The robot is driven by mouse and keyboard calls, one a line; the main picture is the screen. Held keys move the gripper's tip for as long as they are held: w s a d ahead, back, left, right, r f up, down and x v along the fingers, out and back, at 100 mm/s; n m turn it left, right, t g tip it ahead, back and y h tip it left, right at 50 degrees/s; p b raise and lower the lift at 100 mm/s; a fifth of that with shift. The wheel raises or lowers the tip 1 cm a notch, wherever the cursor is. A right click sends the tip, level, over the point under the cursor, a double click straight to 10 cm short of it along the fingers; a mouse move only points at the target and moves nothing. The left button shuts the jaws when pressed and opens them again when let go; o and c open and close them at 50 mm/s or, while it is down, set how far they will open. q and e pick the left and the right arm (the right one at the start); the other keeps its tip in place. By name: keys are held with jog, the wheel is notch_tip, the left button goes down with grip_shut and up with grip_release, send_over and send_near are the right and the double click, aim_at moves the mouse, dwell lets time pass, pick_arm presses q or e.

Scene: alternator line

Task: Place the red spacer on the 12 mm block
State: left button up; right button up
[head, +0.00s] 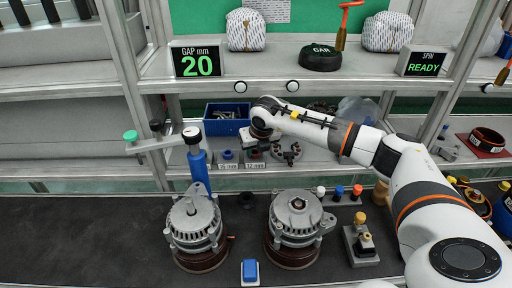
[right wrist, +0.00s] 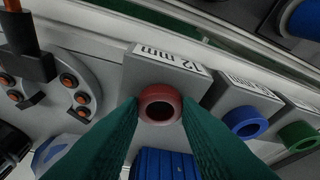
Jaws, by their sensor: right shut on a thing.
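The red spacer (right wrist: 160,103) is a short dark-red ring, seen in the right wrist view between the two green fingertips of my right gripper (right wrist: 159,108). The gripper is shut on it. The ring is at the grey block labelled 12 mm (right wrist: 151,72), over its top face; I cannot tell whether it rests on the block or is held just above it. In the head view my right gripper (head: 257,145) reaches down to the lower shelf behind the 12 mm label (head: 255,166). My left gripper is not in view.
Blocks with a blue spacer (right wrist: 245,122) and a green spacer (right wrist: 298,135) stand beside the 12 mm block. A round plate with studs (right wrist: 72,95) and a blue bin (head: 222,122) are close by. Two alternators (head: 196,222) (head: 297,217) stand on the bench in front.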

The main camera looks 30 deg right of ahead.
jog(key=shift+s+f, duration=0.1)
jog(key=o, duration=0.9)
jog(key=shift+o, duration=0.2)
jog(key=shift+r, duration=0.25)
jog(key=b+v, duration=0.2)
jog(key=v, duration=0.9)
jog(key=shift+r, duration=0.3)
jog(key=shift+s+a, duration=0.1)
jog(key=shift+s, duration=0.1)
